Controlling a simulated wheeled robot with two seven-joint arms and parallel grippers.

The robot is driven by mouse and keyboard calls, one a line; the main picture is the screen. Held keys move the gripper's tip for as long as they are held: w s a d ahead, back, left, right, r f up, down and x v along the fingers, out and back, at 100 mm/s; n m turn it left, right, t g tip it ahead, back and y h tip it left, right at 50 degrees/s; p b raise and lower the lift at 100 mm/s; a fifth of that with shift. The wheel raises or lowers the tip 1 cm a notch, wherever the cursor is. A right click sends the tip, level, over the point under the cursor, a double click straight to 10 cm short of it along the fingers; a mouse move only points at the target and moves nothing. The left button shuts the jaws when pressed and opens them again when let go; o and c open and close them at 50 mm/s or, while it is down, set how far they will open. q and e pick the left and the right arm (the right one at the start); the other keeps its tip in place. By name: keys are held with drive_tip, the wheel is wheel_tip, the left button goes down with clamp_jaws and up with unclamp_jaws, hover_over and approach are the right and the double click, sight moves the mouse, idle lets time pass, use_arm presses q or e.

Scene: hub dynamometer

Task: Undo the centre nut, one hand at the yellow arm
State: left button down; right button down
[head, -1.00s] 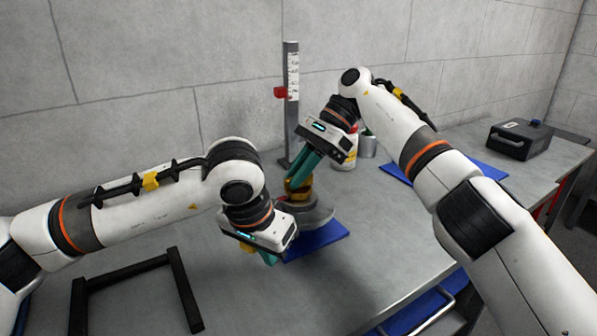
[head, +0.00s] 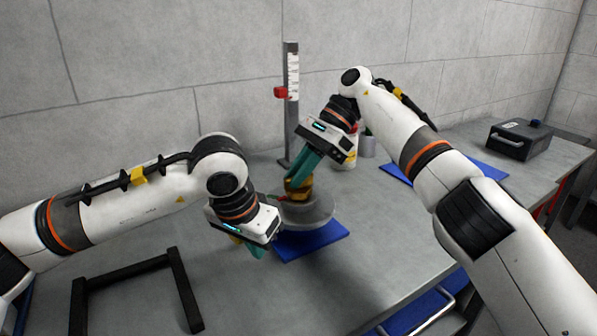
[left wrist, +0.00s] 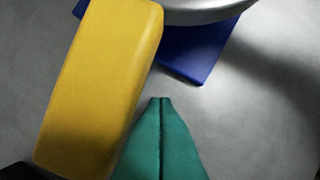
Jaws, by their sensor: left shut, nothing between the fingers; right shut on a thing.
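The grey round hub (head: 318,213) sits on a blue mat (head: 325,238) in the middle of the table. A brass-coloured centre piece (head: 299,190), apparently the nut, stands on top of it. My right gripper (head: 296,178) reaches down from above and is shut on this piece; its fingers hide part of it. My left gripper (head: 258,252) is shut and empty, left of the hub and low over the table. In the left wrist view the yellow arm (left wrist: 100,85) is large, left of the shut green fingertips (left wrist: 161,100). In the head view my left wrist mostly hides it.
A grey upright post (head: 291,110) with a scale and red slider stands behind the hub. A black frame (head: 180,290) lies front left. A dark case (head: 518,138) is far right.

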use_arm(q)
drive_tip(key=shift+w+a, duration=0.3)
drive_tip(key=shift+a, duration=0.1)
use_arm(e)
drive_tip(key=shift+r, duration=0.1)
use_arm(q)
drive_tip(key=shift+w+a, duration=0.1)
drive_tip(key=shift+w, duration=0.05)
drive_tip(key=shift+w+a, duration=0.75)
drive_tip(key=shift+w, duration=0.35)
drive_tip(key=shift+w+a, duration=0.3)
drive_tip(key=shift+w, duration=0.4)
drive_tip(key=shift+w+a, duration=0.25)
drive_tip(key=shift+w, duration=0.45)
drive_tip(key=shift+w, duration=0.1)
